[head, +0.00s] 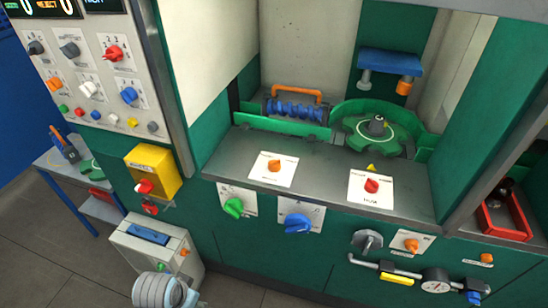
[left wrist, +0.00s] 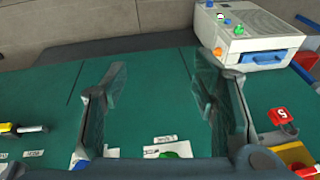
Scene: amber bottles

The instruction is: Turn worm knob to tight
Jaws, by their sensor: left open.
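A blue worm screw (head: 295,108) lies at the back of the grey deck. In front of it, an orange knob (head: 274,165) sits on a white plate; its label and setting are too small to read. A red knob (head: 371,186) sits on another white plate to the right. I cannot tell for certain which is the worm knob. In the left wrist view my left gripper (left wrist: 158,100) is open and empty, with its fingers apart over the green panel. A green knob (left wrist: 176,154) shows partly at the bottom edge. My right gripper is in neither view.
On the front panel are a green knob (head: 233,207), a blue knob (head: 297,223) and a gauge (head: 435,280) with piping. A yellow box (head: 153,170) sticks out at left. A white box (head: 165,238) stands below it. A green star wheel (head: 372,137) is at the back right.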

